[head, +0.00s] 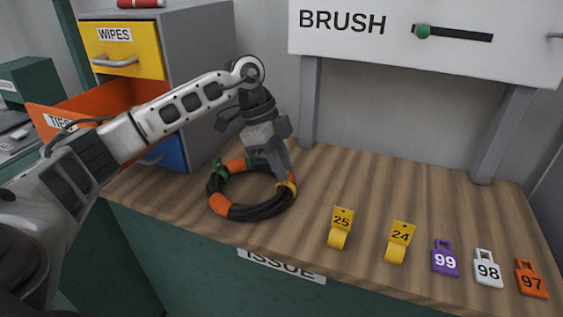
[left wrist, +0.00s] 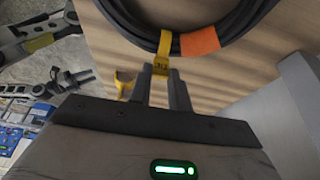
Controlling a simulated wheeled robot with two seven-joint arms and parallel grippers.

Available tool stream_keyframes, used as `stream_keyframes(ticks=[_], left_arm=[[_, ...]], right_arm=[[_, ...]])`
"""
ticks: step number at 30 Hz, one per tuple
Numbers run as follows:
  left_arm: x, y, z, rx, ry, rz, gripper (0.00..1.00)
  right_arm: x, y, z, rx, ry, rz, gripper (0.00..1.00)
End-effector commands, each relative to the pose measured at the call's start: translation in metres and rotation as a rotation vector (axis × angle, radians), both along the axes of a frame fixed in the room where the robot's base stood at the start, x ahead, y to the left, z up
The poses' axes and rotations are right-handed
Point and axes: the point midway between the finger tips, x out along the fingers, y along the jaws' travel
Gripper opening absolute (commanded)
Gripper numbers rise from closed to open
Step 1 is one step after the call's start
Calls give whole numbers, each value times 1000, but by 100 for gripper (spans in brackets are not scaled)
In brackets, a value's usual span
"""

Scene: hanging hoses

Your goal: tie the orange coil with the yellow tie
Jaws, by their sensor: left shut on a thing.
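The orange coil (head: 221,204), a black hose ring with orange bands, lies flat on the wooden counter. It also shows at the top of the left wrist view (left wrist: 199,42). A yellow tie (head: 287,187) sits at the coil's right side; in the left wrist view its strap (left wrist: 165,43) crosses the hose beside an orange band. My left gripper (head: 287,177) points down there, and its fingers (left wrist: 162,75) are shut on the tie's end. Whether the strap closes fully under the hose is hidden. A green piece (head: 218,167) is on the coil's far left.
Yellow ties marked 25 (head: 340,228) and 24 (head: 398,242) lie to the right, then purple (head: 445,258), white (head: 487,268) and orange (head: 530,279) tags. An open orange drawer (head: 85,110) juts out at left. Grey posts (head: 310,100) stand behind.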

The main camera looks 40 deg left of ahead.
Motion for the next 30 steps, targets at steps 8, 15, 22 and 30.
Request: stream_keyframes(ticks=[8,15,22,30], left_arm=[[0,0,0,0,0,0,0],[0,0,-4,0,1,0,0],[0,0,-7,1,1,0,0],[0,0,-12,1,1,0,0]], right_arm=[[0,0,0,2,0,-1,44],[0,0,-1,2,0,-1,44],[1,0,-3,2,-1,-1,44],[1,0,-5,2,-1,-1,44]])
